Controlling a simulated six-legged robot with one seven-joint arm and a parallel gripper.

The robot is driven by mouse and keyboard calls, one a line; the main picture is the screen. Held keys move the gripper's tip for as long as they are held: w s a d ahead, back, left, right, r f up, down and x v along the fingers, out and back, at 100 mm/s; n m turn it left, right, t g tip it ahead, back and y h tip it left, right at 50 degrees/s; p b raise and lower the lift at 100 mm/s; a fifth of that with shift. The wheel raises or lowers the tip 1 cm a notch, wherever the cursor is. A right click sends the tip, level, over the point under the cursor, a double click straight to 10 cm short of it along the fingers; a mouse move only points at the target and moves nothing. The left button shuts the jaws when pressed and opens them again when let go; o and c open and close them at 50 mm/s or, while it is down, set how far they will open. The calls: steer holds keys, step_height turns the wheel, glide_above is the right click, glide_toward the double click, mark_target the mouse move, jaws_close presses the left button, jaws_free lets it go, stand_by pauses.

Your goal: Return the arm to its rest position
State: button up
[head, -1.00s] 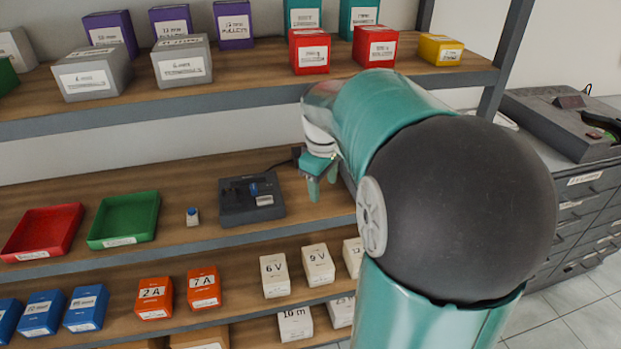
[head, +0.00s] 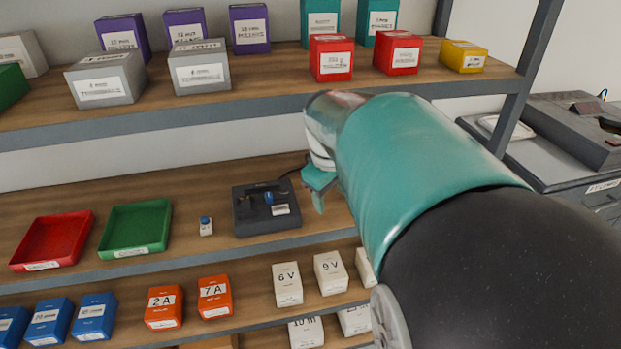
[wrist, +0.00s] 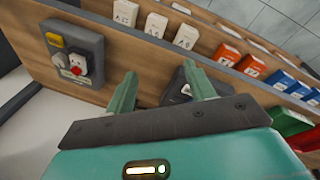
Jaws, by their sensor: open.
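My gripper (head: 318,188) is at the end of my teal arm, in front of the middle shelf and just right of a dark device with a blue part (head: 267,207). In the wrist view my gripper (wrist: 160,92) shows its two teal fingers spread apart, with nothing between them. The dark device is partly hidden behind the right finger in that view. My arm fills the right side of the head view and hides part of the shelves.
Labelled boxes fill the shelves above and below. A grey box with a red knob (wrist: 75,55) shows in the wrist view. A cabinet (head: 570,170) stands right.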

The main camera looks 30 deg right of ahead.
steer(key=s+a+r+m+t+y, duration=0.1)
steer(key=s+a+m+t, duration=0.2)
steer(key=s+a, duration=0.9)
steer(key=a+t, duration=0.1)
steer(key=a, duration=0.3)
steer(key=shift+s+a+y, duration=0.25)
steer(key=shift+a+y, duration=0.05)
steer(key=shift+y, duration=0.1)
